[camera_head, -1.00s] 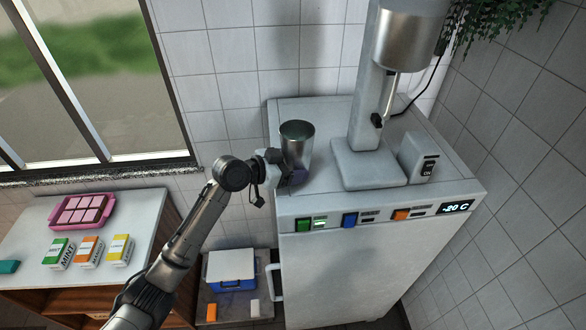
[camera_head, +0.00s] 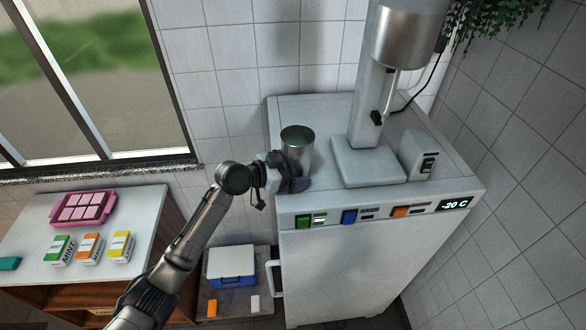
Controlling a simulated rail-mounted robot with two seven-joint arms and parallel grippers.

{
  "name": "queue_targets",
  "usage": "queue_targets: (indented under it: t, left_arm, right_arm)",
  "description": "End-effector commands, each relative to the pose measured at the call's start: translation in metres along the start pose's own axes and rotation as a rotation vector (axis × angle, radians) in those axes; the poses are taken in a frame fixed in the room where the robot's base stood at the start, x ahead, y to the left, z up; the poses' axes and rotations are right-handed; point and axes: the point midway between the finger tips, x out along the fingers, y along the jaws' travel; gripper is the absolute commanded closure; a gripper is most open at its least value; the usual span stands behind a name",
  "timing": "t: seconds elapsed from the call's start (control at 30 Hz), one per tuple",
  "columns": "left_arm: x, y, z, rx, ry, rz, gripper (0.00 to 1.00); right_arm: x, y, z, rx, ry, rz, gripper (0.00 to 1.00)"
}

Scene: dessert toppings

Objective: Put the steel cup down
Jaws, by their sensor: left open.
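The steel cup (camera_head: 297,146) stands upright on the white top of the freezer cabinet (camera_head: 330,198), near its left edge. It looks as if it rests on the surface, though its base is partly hidden by my gripper. My left gripper (camera_head: 297,178) is at the lower part of the cup, reaching in from the left. Its jaws are open around or beside the cup; I cannot tell whether a finger touches it. My right gripper is not in view.
A mixer (camera_head: 368,160) stands on the cabinet right of the cup, with a switch box (camera_head: 418,158) beside it. At left, a table (camera_head: 40,240) holds a pink tray (camera_head: 55,214) and several small cartons (camera_head: 90,248). A blue-and-white box (camera_head: 232,266) sits low between them.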

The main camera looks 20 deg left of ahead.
Motion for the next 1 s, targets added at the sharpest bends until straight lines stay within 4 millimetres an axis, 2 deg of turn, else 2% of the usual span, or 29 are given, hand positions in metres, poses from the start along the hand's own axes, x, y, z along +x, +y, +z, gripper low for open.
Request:
queue_targets:
  t: [0.27,0.37,0.8,1.0]
  left_arm:
    - [-0.002,0.0,-0.004,0.0,0.0,0.0,0.02]
    - [-0.015,-0.001,0.0,0.003,-0.001,-0.001,0.02]
    - [-0.093,0.0,-0.001,0.004,-0.001,0.0,0.02]
    - [-0.114,0.0,-0.002,0.001,0.0,0.0,0.02]
  right_arm:
    - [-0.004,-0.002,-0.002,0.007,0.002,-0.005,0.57]
    - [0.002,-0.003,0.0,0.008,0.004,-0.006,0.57]
    - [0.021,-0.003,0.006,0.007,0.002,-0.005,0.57]
    - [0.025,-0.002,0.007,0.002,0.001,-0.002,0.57]
